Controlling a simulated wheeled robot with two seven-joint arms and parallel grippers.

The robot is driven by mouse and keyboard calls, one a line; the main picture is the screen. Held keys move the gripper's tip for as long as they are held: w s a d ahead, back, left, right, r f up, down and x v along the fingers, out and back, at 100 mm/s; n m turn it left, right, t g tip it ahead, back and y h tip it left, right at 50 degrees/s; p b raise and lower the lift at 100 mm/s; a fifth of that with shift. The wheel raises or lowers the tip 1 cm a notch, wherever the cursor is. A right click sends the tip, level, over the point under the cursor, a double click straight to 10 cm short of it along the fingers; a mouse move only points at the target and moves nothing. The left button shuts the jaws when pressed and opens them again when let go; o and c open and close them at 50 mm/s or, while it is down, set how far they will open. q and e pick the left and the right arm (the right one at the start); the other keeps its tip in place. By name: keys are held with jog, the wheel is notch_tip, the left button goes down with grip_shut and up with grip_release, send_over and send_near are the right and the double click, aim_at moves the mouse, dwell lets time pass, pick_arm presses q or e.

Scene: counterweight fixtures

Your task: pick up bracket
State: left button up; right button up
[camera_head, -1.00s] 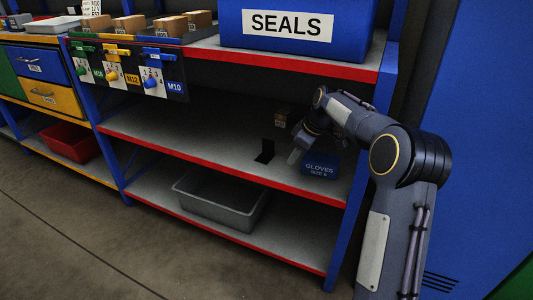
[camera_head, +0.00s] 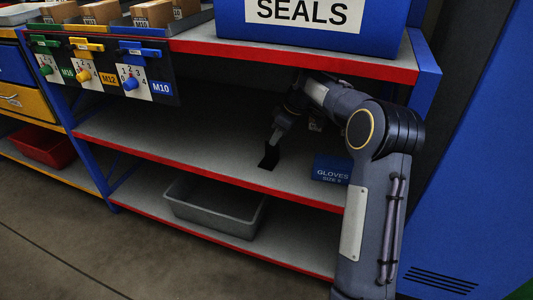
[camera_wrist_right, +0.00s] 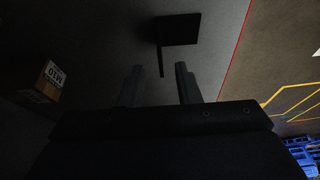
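The bracket (camera_head: 269,156) is a small black angled piece on the middle shelf, near its front edge. In the right wrist view the bracket (camera_wrist_right: 178,30) shows as a dark flat plate with a thin upright part, ahead of the fingertips. My right gripper (camera_head: 275,137) is over the shelf just above and behind the bracket in the head view. My left gripper is not in view.
A blue GLOVES box (camera_head: 331,169) sits right of the bracket, close to my right arm. A small M10 carton (camera_wrist_right: 44,82) lies on the shelf. The shelf above, with the SEALS bin (camera_head: 310,24), is overhead. A grey tray (camera_head: 214,220) is below.

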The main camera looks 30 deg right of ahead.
aim_at(270, 157)
jog(key=b+x, duration=0.2)
jog(key=x, duration=0.5)
jog(key=shift+s+d+b, duration=0.1)
jog(key=shift+s+b, duration=0.05)
jog(key=shift+b, duration=0.15)
jog(key=shift+r, duration=0.1)
grip_shut()
